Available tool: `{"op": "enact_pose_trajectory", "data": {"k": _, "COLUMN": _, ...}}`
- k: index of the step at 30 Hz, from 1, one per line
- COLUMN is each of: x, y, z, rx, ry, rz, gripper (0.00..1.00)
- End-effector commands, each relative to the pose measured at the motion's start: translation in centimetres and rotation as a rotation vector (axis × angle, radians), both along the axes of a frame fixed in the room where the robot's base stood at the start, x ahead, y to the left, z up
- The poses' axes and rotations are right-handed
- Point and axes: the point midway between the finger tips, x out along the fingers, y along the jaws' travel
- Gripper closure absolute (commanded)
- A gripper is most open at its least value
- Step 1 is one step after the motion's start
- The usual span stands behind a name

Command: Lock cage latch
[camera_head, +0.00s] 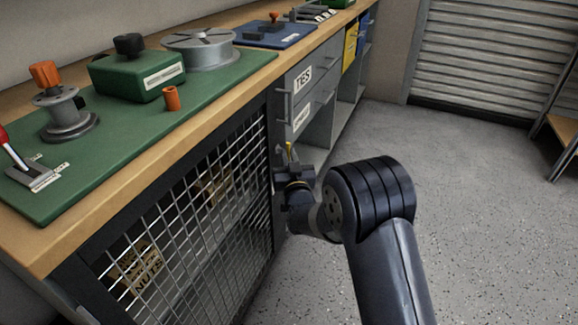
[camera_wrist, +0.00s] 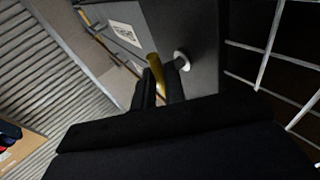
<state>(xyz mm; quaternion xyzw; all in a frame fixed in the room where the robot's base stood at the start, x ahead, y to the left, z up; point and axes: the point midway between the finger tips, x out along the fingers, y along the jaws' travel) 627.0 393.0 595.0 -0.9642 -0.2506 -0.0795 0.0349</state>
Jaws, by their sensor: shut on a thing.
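The cage (camera_head: 211,246) is a dark-framed wire mesh door under the bench, and it looks closed in the head view. The yellow latch lever (camera_head: 289,150) is at its right edge, near the grey drawers. In the wrist view the lever (camera_wrist: 155,68) stands between my two dark fingers, beside a round pale knob or pivot (camera_wrist: 182,60) on the dark frame. My gripper (camera_head: 288,168) is shut on the lever, and it shows in the wrist view (camera_wrist: 161,84). My fingers hide the lever's lower part.
The wooden bench (camera_head: 150,152) with a green mat (camera_head: 98,175) runs above the cage. Grey drawers (camera_head: 313,85) and open shelving adjoin it on the right. The speckled floor (camera_head: 470,190) is clear to the right, up to a roller shutter (camera_head: 480,60).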

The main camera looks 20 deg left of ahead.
Motion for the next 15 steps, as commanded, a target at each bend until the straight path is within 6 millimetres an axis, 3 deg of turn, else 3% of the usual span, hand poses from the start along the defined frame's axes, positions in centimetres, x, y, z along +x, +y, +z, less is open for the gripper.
{"op": "enact_pose_trajectory", "data": {"k": 15, "x": 0.03, "y": -0.01, "z": 0.08, "rx": -0.004, "ry": -0.068, "rz": -0.001, "gripper": 1.0}}
